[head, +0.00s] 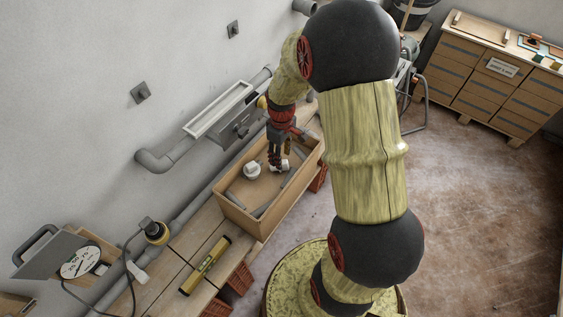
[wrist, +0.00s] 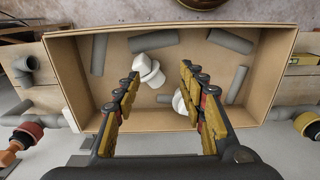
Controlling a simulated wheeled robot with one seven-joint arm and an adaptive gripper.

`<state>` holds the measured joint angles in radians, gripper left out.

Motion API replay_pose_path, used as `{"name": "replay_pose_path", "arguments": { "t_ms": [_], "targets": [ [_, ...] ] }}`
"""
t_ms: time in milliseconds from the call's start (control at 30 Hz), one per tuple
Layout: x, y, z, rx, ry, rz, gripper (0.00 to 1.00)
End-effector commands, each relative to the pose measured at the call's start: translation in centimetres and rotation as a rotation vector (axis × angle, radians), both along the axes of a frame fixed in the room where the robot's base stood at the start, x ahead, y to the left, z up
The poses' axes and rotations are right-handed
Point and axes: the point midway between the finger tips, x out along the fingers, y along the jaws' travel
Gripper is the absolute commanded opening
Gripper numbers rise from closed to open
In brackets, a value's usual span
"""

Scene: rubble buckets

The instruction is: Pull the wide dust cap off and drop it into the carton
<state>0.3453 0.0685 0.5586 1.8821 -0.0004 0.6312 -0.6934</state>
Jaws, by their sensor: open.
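The open cardboard carton (head: 240,207) stands on the bench along the wall; its rim also shows in the wrist view (wrist: 285,75). My gripper (head: 278,168) is over the carton, with its fingers apart and pointing down into it. In the wrist view, the gripper (wrist: 159,80) has nothing between its fingertips. A white stepped cap (wrist: 150,69) lies in the carton beyond the fingers. A second white piece (wrist: 180,103) is partly hidden by the right finger. I cannot tell which white piece is the wide dust cap.
Several grey pipe pieces (wrist: 230,41) lie in the carton. Grey pipes (head: 158,159) and a white tray (head: 217,108) are along the wall. A yellow level (head: 205,265) lies on the bench. A wooden drawer cabinet (head: 490,75) stands far right. The floor at right is clear.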

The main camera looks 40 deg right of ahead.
Motion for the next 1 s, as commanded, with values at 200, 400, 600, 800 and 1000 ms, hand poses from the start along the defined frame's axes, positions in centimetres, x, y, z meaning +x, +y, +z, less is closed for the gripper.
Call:
{"name": "replay_pose_path", "arguments": {
  "t_ms": [200, 400, 600, 800, 1000],
  "targets": [
    [0.1, 0.0, 4.1, 0.000, -0.002, 0.000, 0.41],
    [0.0, 0.0, 6.0, 0.001, 0.001, 0.000, 0.41],
    [0.0, 0.0, 6.3, 0.000, 0.002, 0.000, 0.41],
    [0.0, 0.0, 6.3, 0.001, 0.001, 0.000, 0.41],
    [0.0, 0.0, 6.3, 0.000, 0.002, -0.016, 0.41]
  ]
}}
